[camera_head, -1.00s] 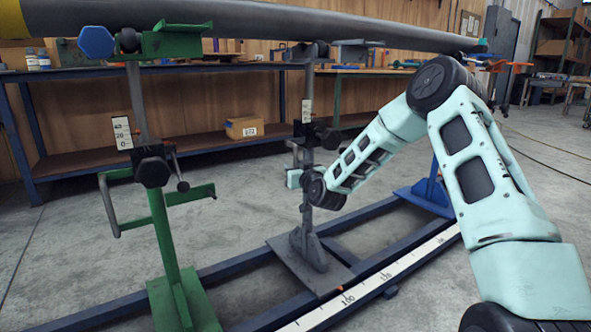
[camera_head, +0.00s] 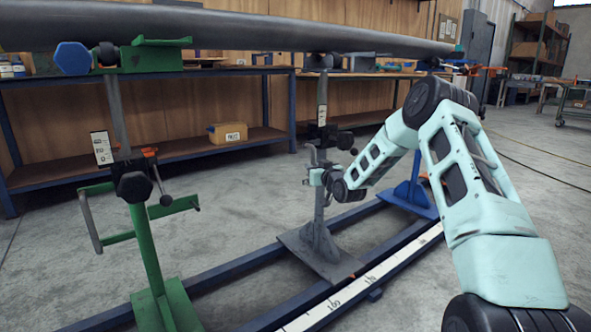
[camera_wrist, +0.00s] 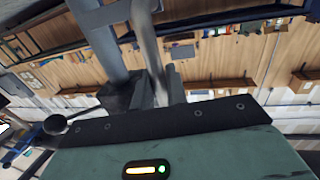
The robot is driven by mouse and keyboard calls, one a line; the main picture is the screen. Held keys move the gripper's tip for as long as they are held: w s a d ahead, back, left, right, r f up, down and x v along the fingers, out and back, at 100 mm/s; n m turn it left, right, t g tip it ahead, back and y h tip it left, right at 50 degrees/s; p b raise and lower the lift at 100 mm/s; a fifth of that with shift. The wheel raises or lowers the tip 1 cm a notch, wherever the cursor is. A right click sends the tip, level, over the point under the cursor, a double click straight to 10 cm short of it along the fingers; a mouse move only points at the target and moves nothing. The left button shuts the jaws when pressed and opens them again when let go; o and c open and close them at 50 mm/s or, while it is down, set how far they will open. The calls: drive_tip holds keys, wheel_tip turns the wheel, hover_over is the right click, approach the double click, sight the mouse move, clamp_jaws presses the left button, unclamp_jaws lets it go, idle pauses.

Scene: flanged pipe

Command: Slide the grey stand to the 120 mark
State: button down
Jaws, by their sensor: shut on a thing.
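The grey stand (camera_head: 318,235) stands upright on the blue rails, its flat base plate across them. It is between the green stand (camera_head: 152,255) on the left and the blue stand (camera_head: 412,185) on the right. The white scale (camera_head: 380,273) runs along the front rail. A mark that looks like 100 is left of the base's front corner; other numbers are too small to read surely. My gripper (camera_head: 318,177) is shut on the grey stand at mid-height, below its black knob.
The long grey pipe (camera_head: 250,32) lies overhead across the stand tops. A blue workbench (camera_head: 210,142) with a cardboard box (camera_head: 228,132) stands behind. The rail between the grey and blue stands is clear.

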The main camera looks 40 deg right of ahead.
drive_tip(key=d, duration=0.6)
drive_tip(key=shift+p, duration=0.3)
drive_tip(key=c, duration=1.5)
unclamp_jaws()
drive_tip(key=shift+a, duration=0.1)
drive_tip(key=s+a+p, duration=0.1)
drive_tip(key=s+p, duration=0.1)
drive_tip(key=s, duration=0.3)
drive_tip(key=s+a+p, duration=0.1)
drive_tip(key=s+p, duration=0.1)
drive_tip(key=s, duration=0.4)
drive_tip(key=s+p, duration=0.2)
drive_tip(key=s, duration=0.4)
drive_tip(key=shift+s+a, duration=0.1)
drive_tip(key=shift+a, duration=0.3)
